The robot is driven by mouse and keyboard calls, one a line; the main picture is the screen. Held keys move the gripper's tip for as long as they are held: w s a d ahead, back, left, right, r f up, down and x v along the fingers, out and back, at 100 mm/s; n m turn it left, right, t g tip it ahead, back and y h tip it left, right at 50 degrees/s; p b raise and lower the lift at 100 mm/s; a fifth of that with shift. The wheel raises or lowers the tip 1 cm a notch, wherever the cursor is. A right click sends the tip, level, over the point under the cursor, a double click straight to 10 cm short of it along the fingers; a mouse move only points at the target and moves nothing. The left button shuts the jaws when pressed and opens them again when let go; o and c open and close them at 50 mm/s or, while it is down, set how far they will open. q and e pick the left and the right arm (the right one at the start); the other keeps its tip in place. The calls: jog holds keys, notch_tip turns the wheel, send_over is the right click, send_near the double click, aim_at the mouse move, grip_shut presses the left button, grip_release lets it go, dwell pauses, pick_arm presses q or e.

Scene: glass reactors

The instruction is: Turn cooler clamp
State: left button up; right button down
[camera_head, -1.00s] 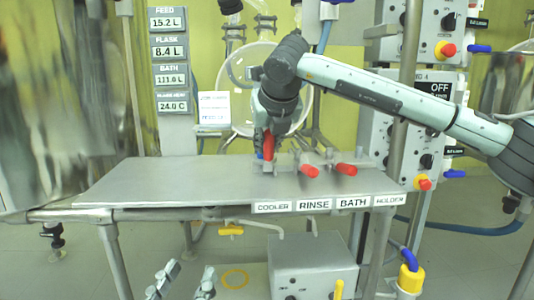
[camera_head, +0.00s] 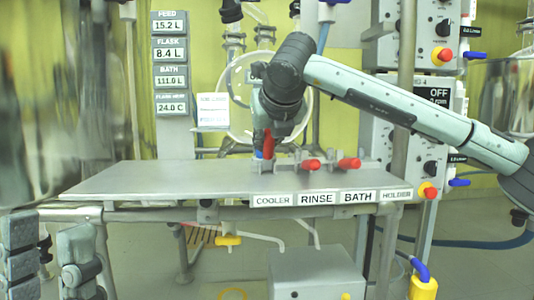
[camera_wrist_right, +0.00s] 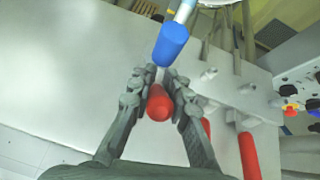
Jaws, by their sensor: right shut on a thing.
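The cooler clamp's red handle (camera_head: 268,143) stands roughly upright above the COOLER label (camera_head: 272,200) on the front edge of the grey bench. My right gripper (camera_head: 263,147) comes down on it from above. In the right wrist view the red handle (camera_wrist_right: 158,104) sits between the two fingers of my right gripper (camera_wrist_right: 156,85), which are shut on it. A blue-tipped part (camera_wrist_right: 171,42) lies just beyond the fingertips. My left gripper (camera_head: 50,262) is low at the lower left, in front of the bench, with its fingers apart and nothing visible between them.
Two more red handles, by the RINSE (camera_head: 310,165) and BATH (camera_head: 349,163) labels, point forward close beside the cooler clamp. The left part of the bench top (camera_head: 140,182) is clear. A round glass vessel (camera_head: 240,78) and a control panel (camera_head: 430,90) stand behind.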

jog(key=shift+s+t+b, duration=0.15)
jog(key=shift+t+b, duration=0.15)
jog(key=shift+b, duration=0.5)
jog(key=c, duration=1.4)
grip_release()
jog(key=v, duration=1.2)
